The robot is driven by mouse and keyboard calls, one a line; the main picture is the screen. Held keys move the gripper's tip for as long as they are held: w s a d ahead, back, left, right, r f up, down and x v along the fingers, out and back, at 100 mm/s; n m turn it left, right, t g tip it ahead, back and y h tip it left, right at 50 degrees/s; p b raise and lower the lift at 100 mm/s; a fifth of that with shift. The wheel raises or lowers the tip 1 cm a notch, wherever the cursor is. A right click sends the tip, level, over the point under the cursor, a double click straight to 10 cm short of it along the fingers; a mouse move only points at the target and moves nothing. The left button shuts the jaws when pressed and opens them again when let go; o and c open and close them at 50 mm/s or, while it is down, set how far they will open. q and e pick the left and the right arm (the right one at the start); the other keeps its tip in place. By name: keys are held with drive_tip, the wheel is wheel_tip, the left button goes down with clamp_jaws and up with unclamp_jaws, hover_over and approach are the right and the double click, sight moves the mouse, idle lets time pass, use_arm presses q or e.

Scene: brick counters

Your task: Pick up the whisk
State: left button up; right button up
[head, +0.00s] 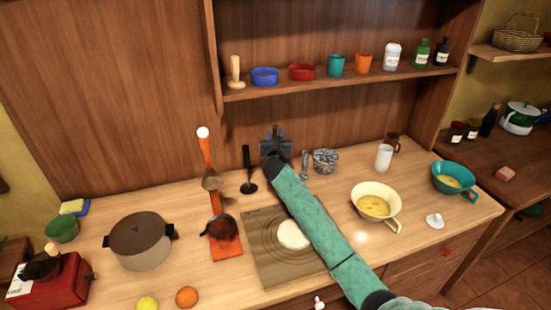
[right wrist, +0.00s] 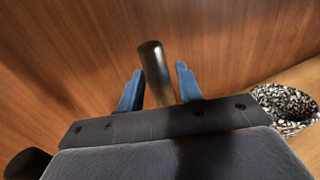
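My right gripper (head: 275,142) is above the back of the counter, near the wooden back wall. In the right wrist view its two blue fingers (right wrist: 159,88) are apart. A dark, round-ended upright handle (right wrist: 153,70) stands between them, with a visible gap on each side. It appears to be the whisk's handle; its lower part and any wires are hidden behind the gripper. In the head view the gripper covers most of it. My left gripper is not in view.
A black upright tool (head: 248,172) stands left of the gripper and a speckled mortar (head: 325,161) right of it. A pot (head: 140,240), board (head: 265,262), cream bowl (head: 392,190) and teal bowl (head: 440,178) are on the counter. A shelf (head: 330,87) overhangs behind.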

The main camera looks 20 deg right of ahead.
clamp_jaws()
